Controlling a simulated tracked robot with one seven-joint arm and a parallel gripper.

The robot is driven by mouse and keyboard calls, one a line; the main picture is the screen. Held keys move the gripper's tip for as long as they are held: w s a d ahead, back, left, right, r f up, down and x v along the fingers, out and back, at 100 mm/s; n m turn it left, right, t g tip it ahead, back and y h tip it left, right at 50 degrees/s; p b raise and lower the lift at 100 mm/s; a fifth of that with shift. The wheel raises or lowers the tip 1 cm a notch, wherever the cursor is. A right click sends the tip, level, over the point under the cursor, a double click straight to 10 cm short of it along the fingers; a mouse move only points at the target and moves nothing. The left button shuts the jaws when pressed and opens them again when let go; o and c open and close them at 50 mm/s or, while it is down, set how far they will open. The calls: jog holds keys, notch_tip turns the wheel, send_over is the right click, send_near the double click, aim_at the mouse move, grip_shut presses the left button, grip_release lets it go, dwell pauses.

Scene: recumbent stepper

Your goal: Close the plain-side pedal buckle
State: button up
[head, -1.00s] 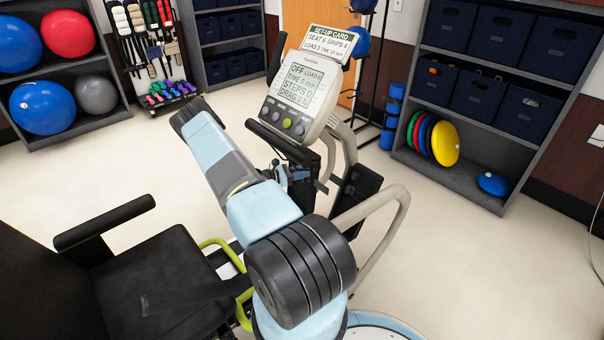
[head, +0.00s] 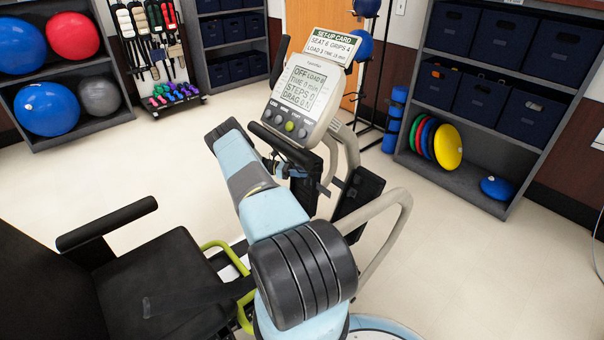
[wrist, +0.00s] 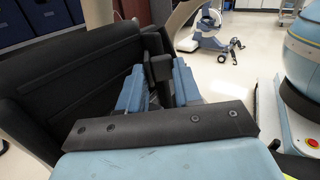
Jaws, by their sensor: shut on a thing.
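In the wrist view my gripper (wrist: 160,82) has its two light blue fingers on either side of a dark upright piece (wrist: 160,68), shut on it. The piece looks like part of the pedal buckle or its strap; its latch and mating half cannot be made out. A large black pedal (wrist: 65,82) stands close beside the fingers on the left. In the head view a black pedal (head: 358,202) shows under the stepper's console (head: 302,92).
The stepper's black seat (head: 150,280) is at lower left, with an armrest (head: 105,222) above it. A beige curved handle rail (head: 393,210) stands right of my arm. Open floor lies to the right, before a shelf (head: 470,180) with bins and discs.

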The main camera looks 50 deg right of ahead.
jog(key=shift+w+d+m+g+y, duration=0.15)
jog(key=shift+m+g+y, duration=0.15)
jog(key=shift+y, duration=0.2)
jog(key=shift+w+d+m+g+y, duration=0.1)
jog(key=shift+m+g+y, duration=0.1)
jog(key=shift+m+y, duration=0.25)
dwell(1.6)
jog(key=o, duration=0.9)
jog(key=shift+v, duration=3.8)
jog(key=shift+f, duration=0.1)
